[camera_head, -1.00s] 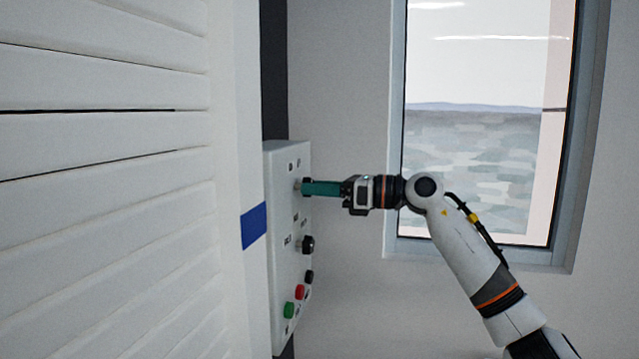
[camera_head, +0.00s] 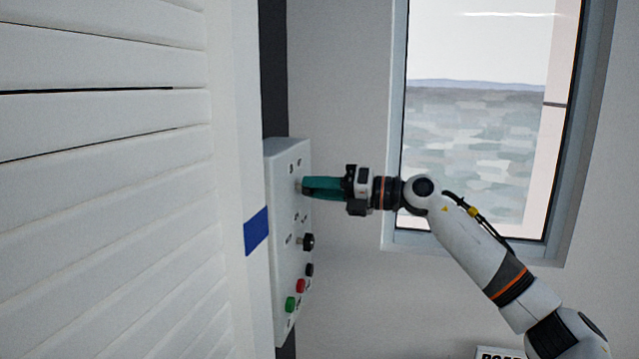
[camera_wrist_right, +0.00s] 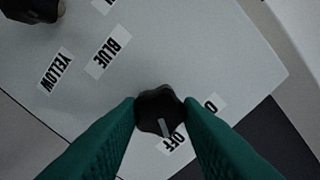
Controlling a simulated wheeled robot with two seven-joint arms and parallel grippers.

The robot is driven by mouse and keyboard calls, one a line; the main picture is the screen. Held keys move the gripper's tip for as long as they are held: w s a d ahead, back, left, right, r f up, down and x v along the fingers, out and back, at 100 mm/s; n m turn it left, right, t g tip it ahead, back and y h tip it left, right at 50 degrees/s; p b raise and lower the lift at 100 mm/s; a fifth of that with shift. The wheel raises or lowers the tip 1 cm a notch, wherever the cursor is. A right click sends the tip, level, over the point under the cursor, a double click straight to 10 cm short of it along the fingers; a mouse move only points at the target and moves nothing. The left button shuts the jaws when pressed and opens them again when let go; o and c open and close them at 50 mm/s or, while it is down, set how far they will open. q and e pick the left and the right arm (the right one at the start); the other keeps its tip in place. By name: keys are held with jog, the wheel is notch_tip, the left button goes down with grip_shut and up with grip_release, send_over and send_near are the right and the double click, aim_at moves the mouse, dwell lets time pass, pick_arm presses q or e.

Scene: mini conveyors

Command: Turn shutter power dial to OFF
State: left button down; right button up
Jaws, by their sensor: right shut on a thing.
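The shutter power dial (camera_wrist_right: 158,104) is a dark round knob on the light grey control box (camera_head: 283,270). In the wrist view its pale pointer mark lies toward the OFF label (camera_wrist_right: 173,143). Another label (camera_wrist_right: 211,105), partly hidden by a finger, starts with O. My right gripper (camera_head: 305,187) reaches the upper part of the box from the right. Its two green fingers are shut on the dial, one on each side, in the wrist view (camera_wrist_right: 160,112). In the head view the fingers mostly hide the dial. My left gripper is not in view.
Below the dial, the box carries a black knob (camera_head: 308,242), a black button (camera_head: 309,270), a red button (camera_head: 300,286) and a green button (camera_head: 290,304). The white slatted shutter (camera_head: 110,220) fills the left side. A window (camera_head: 475,130) is behind my right arm.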

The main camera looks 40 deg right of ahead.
jog(key=shift+m, duration=0.3)
jog(key=o, duration=1)
jog(key=shift+c, duration=0.2)
jog(key=b+v, duration=0.7)
jog(key=v, duration=0.5)
jog(key=shift+b, duration=0.35)
jog(key=shift+d, duration=0.1)
